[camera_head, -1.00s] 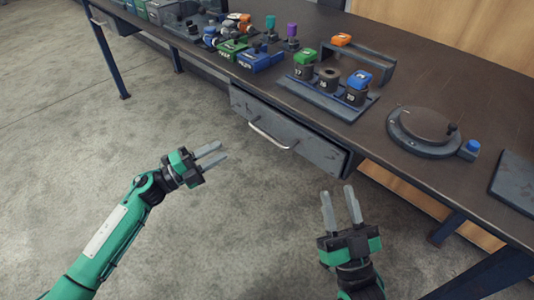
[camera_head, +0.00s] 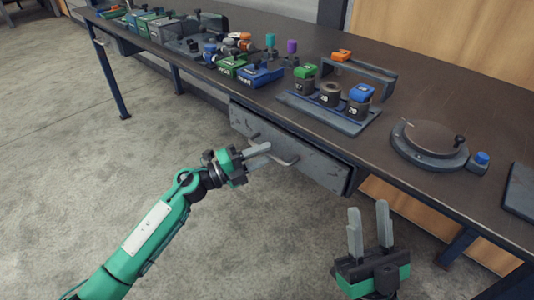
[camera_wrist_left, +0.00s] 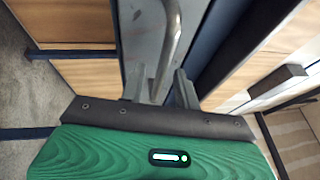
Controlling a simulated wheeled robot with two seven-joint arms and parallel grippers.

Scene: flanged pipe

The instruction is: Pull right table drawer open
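The grey table drawer (camera_head: 318,164) sits under the front edge of the workbench, and its front looks close to the bench frame. A curved metal handle (camera_head: 288,160) stands out from it. My left gripper (camera_head: 267,155) is at the handle and hides part of it. In the left wrist view, the handle (camera_wrist_left: 172,40) runs down between the two fingers of my left gripper (camera_wrist_left: 160,86). A gap shows between these fingers, so it looks open around the handle. My right gripper (camera_head: 370,220) is open and empty, right of the drawer and apart from it.
The workbench top (camera_head: 450,90) carries a tray with labelled containers (camera_head: 330,95), a round turntable-like device (camera_head: 430,142) and several small boxes and fittings towards the back left. A blue table leg (camera_head: 112,80) stands at left. Floor before the drawer is clear.

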